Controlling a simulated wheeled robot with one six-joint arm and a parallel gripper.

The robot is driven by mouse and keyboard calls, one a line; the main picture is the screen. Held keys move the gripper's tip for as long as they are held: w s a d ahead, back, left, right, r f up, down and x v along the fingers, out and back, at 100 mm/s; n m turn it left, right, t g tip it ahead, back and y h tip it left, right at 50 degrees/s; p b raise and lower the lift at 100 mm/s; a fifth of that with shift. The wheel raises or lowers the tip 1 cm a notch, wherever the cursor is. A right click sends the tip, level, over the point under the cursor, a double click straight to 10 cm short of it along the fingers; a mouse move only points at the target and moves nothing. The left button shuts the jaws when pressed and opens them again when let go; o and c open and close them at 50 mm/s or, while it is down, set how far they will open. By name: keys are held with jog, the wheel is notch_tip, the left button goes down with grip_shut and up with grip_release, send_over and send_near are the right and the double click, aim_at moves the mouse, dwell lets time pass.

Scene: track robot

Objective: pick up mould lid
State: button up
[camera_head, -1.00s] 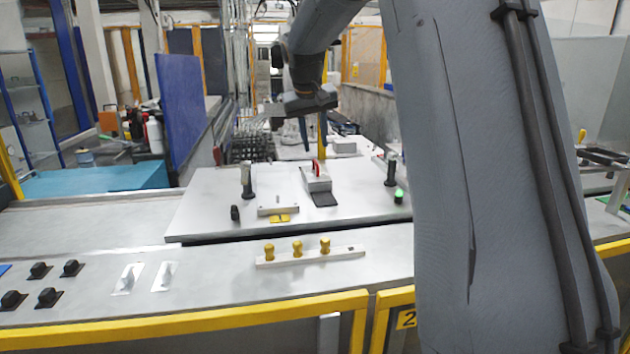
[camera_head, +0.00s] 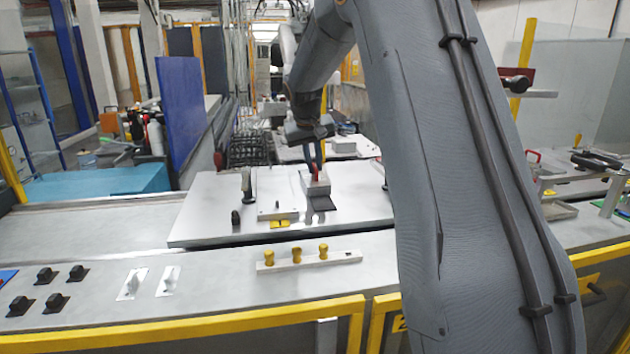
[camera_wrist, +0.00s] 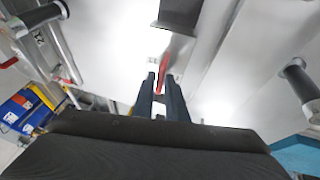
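The mould lid (camera_head: 317,184) appears to be the light grey block with a red handle, on the white table plate, with a dark flat piece at its front. My gripper (camera_head: 314,165) points down directly above it. In the wrist view my gripper (camera_wrist: 162,78) has its two dark fingers apart, with the red handle (camera_wrist: 163,72) showing between and just beyond their tips. I cannot tell whether the fingers touch the handle. The lid's back side is hidden.
A dark upright handle (camera_head: 247,184) and a small block with a yellow piece (camera_head: 279,224) stand left of the lid. A bar with yellow knobs (camera_head: 308,261) lies on the front bench (camera_head: 215,285). My arm hides the plate's right side.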

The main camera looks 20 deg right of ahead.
aim_at(314, 167)
grip_shut()
dwell(1.2)
notch_tip(314, 167, up, 10)
jog(key=b, duration=0.2)
dwell(0.3)
dwell(0.8)
